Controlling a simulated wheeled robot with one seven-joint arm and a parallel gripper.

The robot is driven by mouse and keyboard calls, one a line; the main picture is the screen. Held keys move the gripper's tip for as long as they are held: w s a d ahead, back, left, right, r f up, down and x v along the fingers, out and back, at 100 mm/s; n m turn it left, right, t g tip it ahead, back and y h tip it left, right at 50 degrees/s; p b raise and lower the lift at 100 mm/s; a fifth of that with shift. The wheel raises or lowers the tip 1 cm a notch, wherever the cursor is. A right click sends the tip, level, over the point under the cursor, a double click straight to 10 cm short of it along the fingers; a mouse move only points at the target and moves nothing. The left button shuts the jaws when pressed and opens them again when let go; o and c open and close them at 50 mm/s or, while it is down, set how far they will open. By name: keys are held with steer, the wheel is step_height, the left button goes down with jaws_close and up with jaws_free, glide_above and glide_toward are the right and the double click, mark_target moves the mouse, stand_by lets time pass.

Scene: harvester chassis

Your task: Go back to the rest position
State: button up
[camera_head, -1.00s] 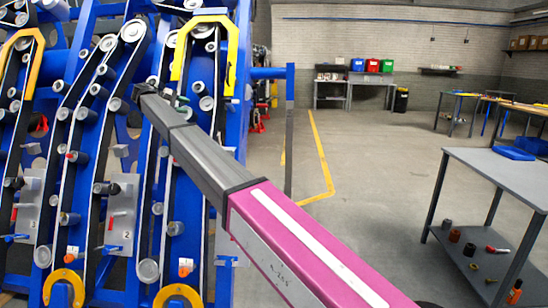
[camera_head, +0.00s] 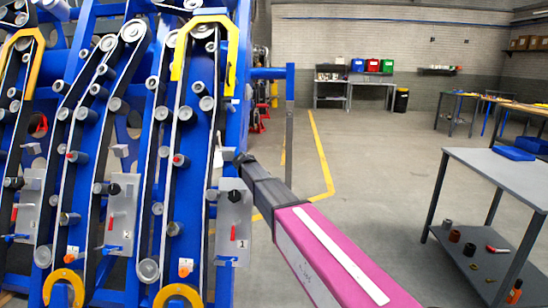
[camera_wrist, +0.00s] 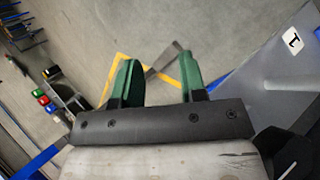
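My gripper (camera_wrist: 157,82) shows in the wrist view with two green fingers standing apart and nothing between them. In the head view my pink and grey arm reaches in from the bottom right, and its dark end is beside the right edge of the blue chassis (camera_head: 228,130). The grey plate marked 1 (camera_head: 233,225) is just left of and below the arm's end. It also shows at the right of the wrist view (camera_wrist: 285,62), with a black knob (camera_wrist: 290,152) at the lower right. The fingers are not distinguishable in the head view.
The chassis with belts and rollers fills the left side. A grey table (camera_head: 510,175) with a blue tray (camera_head: 513,153) stands at the right, with small parts on its lower shelf. Open floor (camera_head: 375,180) with a yellow line lies between. Coloured bins (camera_head: 372,66) stand at the back.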

steer(key=s+d+f+m+g+y, duration=0.1)
steer(key=s+d+f+m+y, duration=0.1)
steer(key=s+d+f, duration=0.4)
steer(key=s+d+f+m+y, duration=0.2)
steer(key=s+d+f, duration=0.4)
steer(key=s, duration=0.8)
steer(key=s+d+f+m+g+y, duration=0.1)
steer(key=s+d+f+m+y, duration=0.2)
steer(key=s+d+f, duration=0.4)
steer(key=s+d+m, duration=0.1)
steer(key=s+d, duration=0.2)
steer(key=shift+g, duration=0.3)
steer(key=shift+o, duration=0.2)
steer(key=shift+s+d, duration=0.1)
